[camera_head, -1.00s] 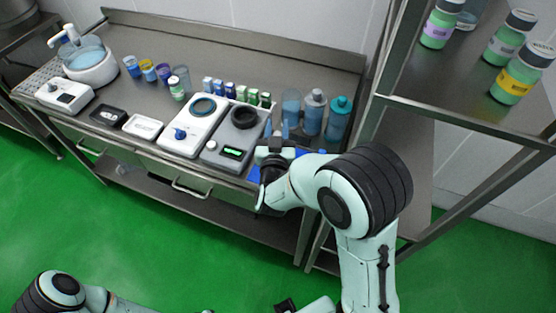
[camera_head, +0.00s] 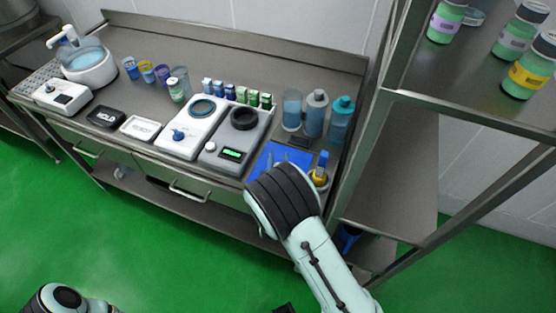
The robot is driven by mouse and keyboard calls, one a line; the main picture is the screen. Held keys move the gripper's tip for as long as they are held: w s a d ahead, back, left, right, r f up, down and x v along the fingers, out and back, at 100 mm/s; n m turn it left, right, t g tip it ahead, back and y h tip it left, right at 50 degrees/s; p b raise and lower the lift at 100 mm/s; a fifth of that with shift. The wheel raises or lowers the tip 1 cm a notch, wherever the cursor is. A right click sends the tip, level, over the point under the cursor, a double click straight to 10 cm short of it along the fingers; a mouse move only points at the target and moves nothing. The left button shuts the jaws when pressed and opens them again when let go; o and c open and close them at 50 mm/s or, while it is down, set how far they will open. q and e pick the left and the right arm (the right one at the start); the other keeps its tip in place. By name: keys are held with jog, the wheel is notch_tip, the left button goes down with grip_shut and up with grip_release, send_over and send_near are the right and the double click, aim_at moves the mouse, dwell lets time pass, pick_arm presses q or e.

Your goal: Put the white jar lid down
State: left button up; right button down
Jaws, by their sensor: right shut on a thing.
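My right gripper (camera_head: 278,157) is over the blue mat (camera_head: 262,164) near the bench's front edge, to the right of the grey scale. My left gripper is out of view; only part of my left arm shows at the lower left.
The grey scale (camera_head: 232,140) and a white device (camera_head: 190,130) stand to the left. Bottles (camera_head: 315,113) stand behind the mat. A yellow-and-blue item (camera_head: 320,168) is to its right. A metal shelf (camera_head: 470,115) with jars rises at the right.

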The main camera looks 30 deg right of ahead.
jog(key=shift+f, duration=0.3)
jog(key=c, duration=0.8)
grip_release()
jog(key=shift+r, duration=0.1)
jog(key=shift+r, duration=0.1)
